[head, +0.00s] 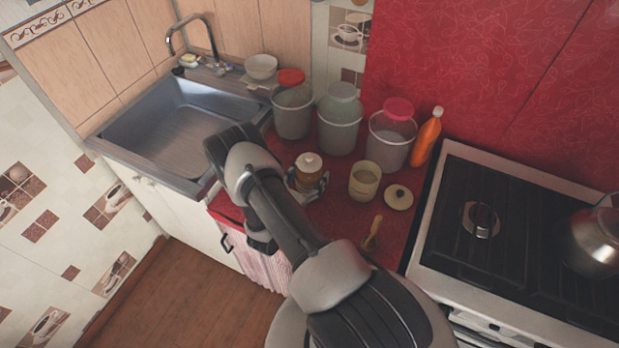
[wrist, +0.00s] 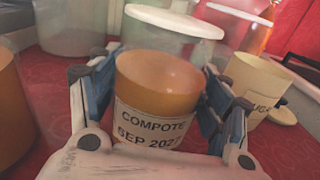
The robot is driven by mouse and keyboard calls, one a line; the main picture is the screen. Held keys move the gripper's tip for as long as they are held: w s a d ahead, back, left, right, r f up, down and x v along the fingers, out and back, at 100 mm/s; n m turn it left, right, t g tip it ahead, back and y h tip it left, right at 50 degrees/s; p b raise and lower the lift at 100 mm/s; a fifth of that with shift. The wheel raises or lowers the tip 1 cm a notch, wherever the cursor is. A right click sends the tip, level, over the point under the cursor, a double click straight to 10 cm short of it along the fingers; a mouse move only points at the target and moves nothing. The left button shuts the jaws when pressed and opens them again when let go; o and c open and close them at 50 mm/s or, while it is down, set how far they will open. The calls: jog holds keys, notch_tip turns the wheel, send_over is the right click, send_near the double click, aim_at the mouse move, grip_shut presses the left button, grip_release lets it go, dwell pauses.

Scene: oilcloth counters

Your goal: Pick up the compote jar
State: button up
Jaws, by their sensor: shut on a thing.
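The compote jar (wrist: 158,85) is clear, with orange-brown content, a pale lid and a white label reading "COMPOTE SEP 2027". In the head view the jar (head: 309,176) is upright over the red counter, left of a cream sugar pot. My gripper (wrist: 160,105) is shut on the jar, with one blue-grey finger on each side of it. In the head view my gripper (head: 308,187) shows around the jar's lower part, partly behind my arm. I cannot tell whether the jar's base touches the counter.
The open sugar pot (head: 363,181) stands close on the right, its lid (head: 399,197) beside it. Several clear canisters (head: 341,120) and an orange bottle (head: 426,138) line the back. An orange-filled container (wrist: 12,110) is close left. The sink (head: 180,128) is left, the stove (head: 520,240) right.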

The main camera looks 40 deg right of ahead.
jog(key=shift+r, duration=0.1)
notch_tip(320, 180, up, 25)
jog(key=p, duration=0.9)
notch_tip(320, 180, up, 11)
jog(key=p, duration=0.7)
jog(key=shift+p, duration=0.3)
notch_tip(320, 180, down, 11)
jog(key=b, duration=0.9)
